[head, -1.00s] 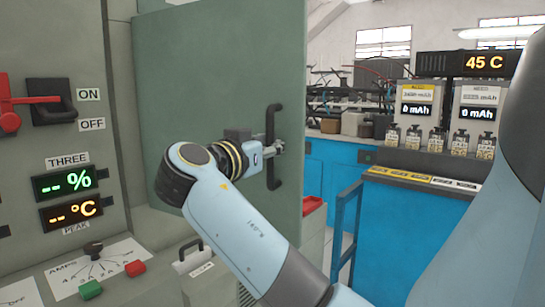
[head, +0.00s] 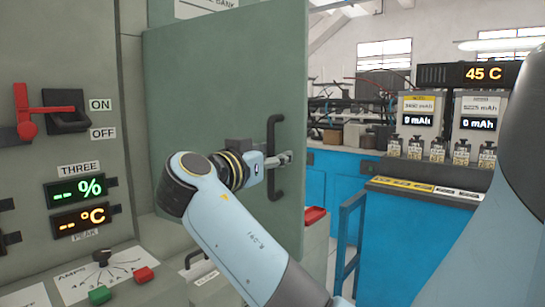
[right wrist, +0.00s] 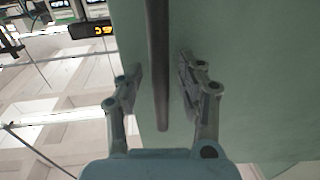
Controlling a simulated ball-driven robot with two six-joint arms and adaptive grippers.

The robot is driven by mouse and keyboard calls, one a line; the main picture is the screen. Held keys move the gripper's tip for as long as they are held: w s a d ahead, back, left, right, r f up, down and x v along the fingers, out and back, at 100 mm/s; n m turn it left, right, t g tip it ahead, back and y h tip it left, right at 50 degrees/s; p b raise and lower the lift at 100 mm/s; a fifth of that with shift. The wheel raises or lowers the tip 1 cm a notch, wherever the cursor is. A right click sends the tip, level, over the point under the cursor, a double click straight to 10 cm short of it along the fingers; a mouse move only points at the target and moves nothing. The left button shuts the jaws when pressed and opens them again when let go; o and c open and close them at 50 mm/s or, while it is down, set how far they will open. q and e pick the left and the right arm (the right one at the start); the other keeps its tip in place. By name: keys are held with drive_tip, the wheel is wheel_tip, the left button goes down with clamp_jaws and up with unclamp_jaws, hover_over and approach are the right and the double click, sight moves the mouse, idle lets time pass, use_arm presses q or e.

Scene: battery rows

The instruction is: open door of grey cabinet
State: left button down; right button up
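The grey-green cabinet door (head: 205,90) fills the middle of the head view, with a black vertical bar handle (head: 275,180) near its right edge. My right gripper (head: 284,159) is at the middle of this handle. In the right wrist view the dark handle bar (right wrist: 158,100) runs between the two fingers of my right gripper (right wrist: 160,72). The fingers are apart, with a gap to the bar on each side. Door surface (right wrist: 235,80) lies behind them. My left gripper is not in view.
A control panel with a red lever (head: 27,120), lit displays (head: 80,190) and green and red buttons stands at the left. A red tray (head: 315,215) and a blue frame (head: 350,240) are right of the door. A blue battery bench (head: 410,225) stands further right.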

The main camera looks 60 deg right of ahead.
sight(282, 104)
drive_tip(key=shift+r, duration=0.25)
wheel_tip(282, 104, up, 10)
drive_tip(key=shift+f, duration=0.25)
idle(0.6)
